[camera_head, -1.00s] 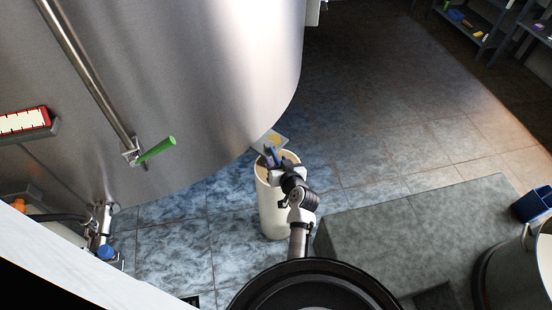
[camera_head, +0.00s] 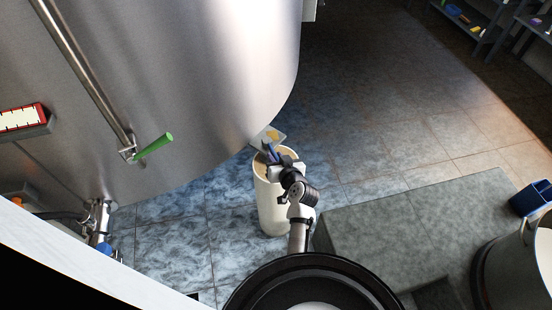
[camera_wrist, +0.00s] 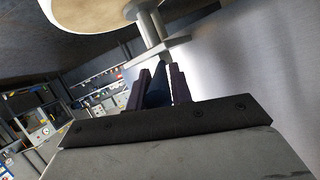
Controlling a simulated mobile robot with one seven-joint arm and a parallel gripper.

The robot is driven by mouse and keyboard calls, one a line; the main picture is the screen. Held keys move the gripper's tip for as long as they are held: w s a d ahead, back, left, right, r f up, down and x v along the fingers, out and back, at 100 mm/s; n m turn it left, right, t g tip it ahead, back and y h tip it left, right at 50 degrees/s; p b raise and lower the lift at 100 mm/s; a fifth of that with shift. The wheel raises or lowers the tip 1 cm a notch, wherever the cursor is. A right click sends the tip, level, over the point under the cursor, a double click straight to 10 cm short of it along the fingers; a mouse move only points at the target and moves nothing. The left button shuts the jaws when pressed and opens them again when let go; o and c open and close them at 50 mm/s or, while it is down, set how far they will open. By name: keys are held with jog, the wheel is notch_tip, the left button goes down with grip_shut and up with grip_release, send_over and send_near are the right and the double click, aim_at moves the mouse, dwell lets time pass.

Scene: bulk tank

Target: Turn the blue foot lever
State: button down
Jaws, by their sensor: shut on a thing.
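My gripper (camera_head: 268,153) reaches down to the top of a pale upright cylinder beside the steel tank's lower edge. In the wrist view my gripper (camera_wrist: 156,88) has its dark fingers shut on a blue bar, the blue foot lever (camera_wrist: 157,90). Beyond the fingertips, a metal post with a crossbar (camera_wrist: 160,48) stands below a cream disc (camera_wrist: 90,12). The crossbar is close to the lever's far end; I cannot tell how they join. In the head view the lever is small and hard to tell from the fingers.
The steel tank (camera_head: 200,80) fills the upper left, with a green handle (camera_head: 153,147) on its side. The pale cylinder (camera_head: 271,205) stands under my gripper. A grey block (camera_head: 425,220) lies to the right, near a blue bin (camera_head: 531,198). Tiled floor (camera_head: 390,110) is open behind.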

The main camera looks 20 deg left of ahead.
jog(key=w+n+g+y+b, duration=0.1)
jog(key=b, duration=0.2)
jog(key=shift+d+f, duration=0.3)
jog(key=shift+d, duration=0.1)
jog(key=shift+w+d+r+n+g+y+b, duration=0.1)
jog(key=shift+w+d+n+g+y+b, duration=0.3)
jog(key=shift+n+g+b, duration=0.75)
jog(key=shift+w+d+r+n+g+y+b, duration=0.1)
jog(key=shift+w+d+n+g+y+b, duration=0.35)
jog(key=shift+b, duration=1.25)
jog(key=shift+w+d+r+n+g+y+b, duration=0.1)
jog(key=shift+w+n+g+y+b, duration=0.45)
jog(key=shift+w+n+g+b, duration=0.6)
jog(key=shift+s, duration=0.4)
jog(key=c, duration=1.3)
grip_release()
jog(key=shift+o, duration=0.2)
